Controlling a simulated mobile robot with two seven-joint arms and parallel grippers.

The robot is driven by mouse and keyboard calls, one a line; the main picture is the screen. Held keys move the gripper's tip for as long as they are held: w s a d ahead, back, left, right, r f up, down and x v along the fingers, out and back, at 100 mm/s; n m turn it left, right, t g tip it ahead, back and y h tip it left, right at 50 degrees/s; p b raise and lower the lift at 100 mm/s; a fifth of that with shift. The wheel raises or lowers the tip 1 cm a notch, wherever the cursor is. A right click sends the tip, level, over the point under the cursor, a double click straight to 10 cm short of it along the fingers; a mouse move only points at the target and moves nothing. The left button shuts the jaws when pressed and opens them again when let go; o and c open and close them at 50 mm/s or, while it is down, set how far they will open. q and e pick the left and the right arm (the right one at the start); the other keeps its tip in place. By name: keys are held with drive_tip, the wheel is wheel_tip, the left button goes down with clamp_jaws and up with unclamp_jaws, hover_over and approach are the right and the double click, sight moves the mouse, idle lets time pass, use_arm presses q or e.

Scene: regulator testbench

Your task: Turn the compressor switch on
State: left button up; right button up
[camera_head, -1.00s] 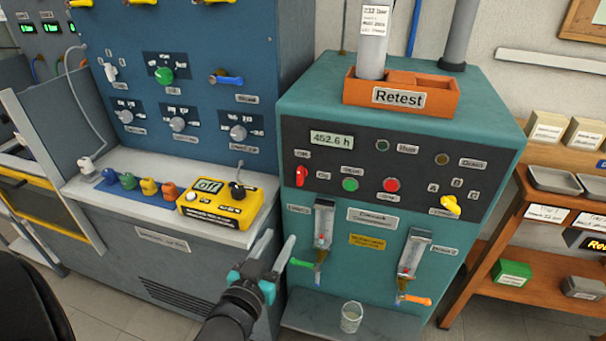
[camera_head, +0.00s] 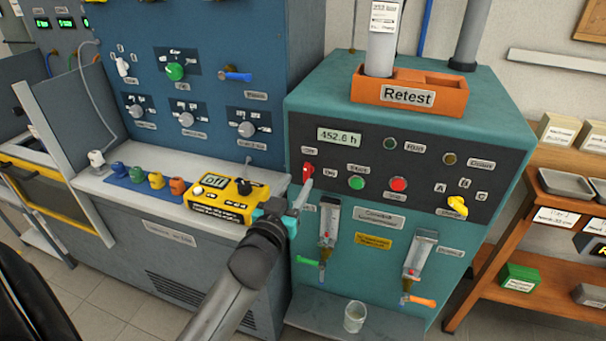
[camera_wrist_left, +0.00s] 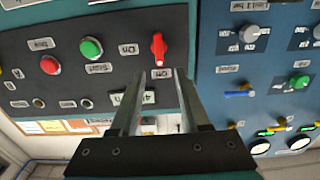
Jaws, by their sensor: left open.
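The red compressor switch (camera_head: 308,173) is on the dark panel of the teal compressor, left of the green start button (camera_head: 356,183). Its handle looks upright, in line with the label above it; a second label sits to its right. My left gripper (camera_head: 303,193) is open and empty, its fingers just in front of and below the switch, partly covering it. In the left wrist view, which is upside down, the red switch (camera_wrist_left: 158,48) lies just beyond the open fingers (camera_wrist_left: 158,82), roughly between their lines. I see no clear contact. My right gripper is not in view.
A red stop button (camera_head: 398,185) and a yellow selector (camera_head: 457,206) are further right on the panel. A yellow meter (camera_head: 222,203) lies on the bench left of the gripper. A glass beaker (camera_head: 354,316) stands below, under the drain valves.

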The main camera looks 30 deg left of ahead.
sight(305, 169)
use_arm(q)
drive_tip(key=shift+b+x, duration=0.35)
drive_tip(key=shift+x, duration=2.2)
drive_tip(key=shift+d, duration=0.1)
clamp_jaws()
